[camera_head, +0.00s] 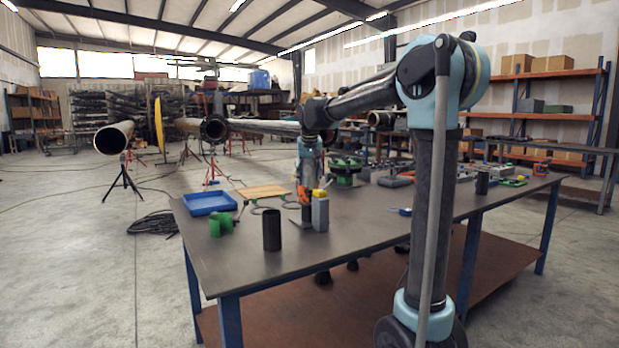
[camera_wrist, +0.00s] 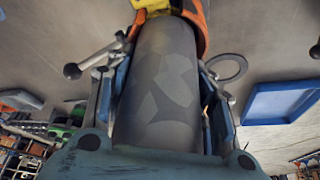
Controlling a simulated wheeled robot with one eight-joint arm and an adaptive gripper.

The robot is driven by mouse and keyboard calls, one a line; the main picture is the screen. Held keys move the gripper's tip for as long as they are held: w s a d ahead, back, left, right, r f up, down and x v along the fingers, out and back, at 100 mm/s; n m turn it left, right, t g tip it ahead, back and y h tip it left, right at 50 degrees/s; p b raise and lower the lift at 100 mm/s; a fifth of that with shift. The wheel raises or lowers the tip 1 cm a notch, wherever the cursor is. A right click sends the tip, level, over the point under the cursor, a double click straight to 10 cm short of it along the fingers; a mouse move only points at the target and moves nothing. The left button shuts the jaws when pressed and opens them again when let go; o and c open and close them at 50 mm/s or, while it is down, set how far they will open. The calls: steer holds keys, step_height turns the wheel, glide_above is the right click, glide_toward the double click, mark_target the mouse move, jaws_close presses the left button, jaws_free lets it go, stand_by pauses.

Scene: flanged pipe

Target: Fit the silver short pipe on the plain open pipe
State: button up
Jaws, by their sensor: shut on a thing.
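My gripper (camera_head: 308,192) is over the table, pointing down. In the wrist view its fingers (camera_wrist: 167,100) lie on both sides of a grey cylinder (camera_wrist: 165,75) with a patchy surface, which appears to be the silver short pipe. The cylinder fills the space between the fingers and hides its own far end. In the head view my gripper and the clutter hide most of it. A plain open pipe (camera_head: 113,138) lies on a tripod stand at the far left, its round end facing me, well apart from my gripper.
The table (camera_head: 240,263) holds a dark upright cylinder (camera_head: 272,230), a grey block (camera_head: 320,214), green pieces (camera_head: 221,224) and a blue tray (camera_head: 209,204). Orange and yellow parts (camera_wrist: 198,22) are close beyond the held cylinder. A flanged pipe (camera_head: 214,129) is behind. Coiled cable (camera_head: 156,223) lies on the floor.

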steer(key=o, duration=1.5)
steer(key=a+v, duration=0.1)
steer(key=v, duration=1.1)
step_height(320, 180, up, 9)
glide_above(309, 179)
steer(key=shift+d, duration=0.15)
